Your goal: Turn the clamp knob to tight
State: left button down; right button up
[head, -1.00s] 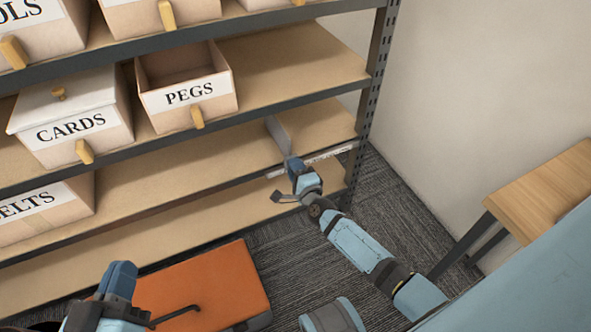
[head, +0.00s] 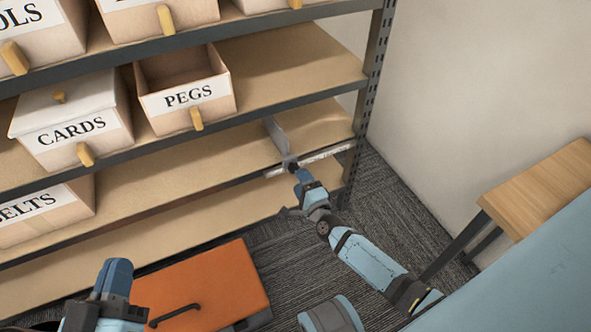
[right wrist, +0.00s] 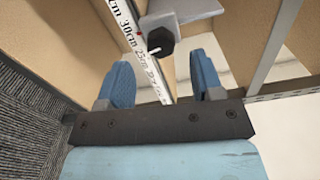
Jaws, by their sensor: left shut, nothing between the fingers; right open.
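The clamp knob (right wrist: 160,40) is a black, many-sided knob with a pale pointer line, in the upper middle of the right wrist view. It sits on a grey metal clamp (right wrist: 185,14), which also shows as a divider plate on the shelf edge in the head view (head: 278,136). My right gripper (right wrist: 165,72) is open, its blue fingers pointing toward the knob, which appears ahead of the gap and not gripped. In the head view my right gripper (head: 297,174) hides the knob. My left gripper (head: 117,277) is shut and empty at the lower left.
A ruler strip (right wrist: 128,32) with centimetre marks runs along the shelf edge by the clamp. Labelled bins, such as the PEGS bin (head: 188,96) and CARDS bin (head: 72,125), fill the left shelves. An orange-topped box (head: 205,290) and a wooden stool (head: 545,190) stand on the carpet.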

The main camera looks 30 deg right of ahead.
pick_arm(q)
notch_tip(320, 180, up, 3)
jog(key=shift+s+a+f+t+p, duration=0.1)
jog(key=shift+s+t+p, duration=0.05)
jog(key=shift+t+p, duration=0.5)
pick_arm(e)
jog(key=s, duration=0.8)
jog(key=shift+s+a, duration=0.15)
jog(key=shift+a, duration=0.1)
jog(key=shift+s, duration=0.1)
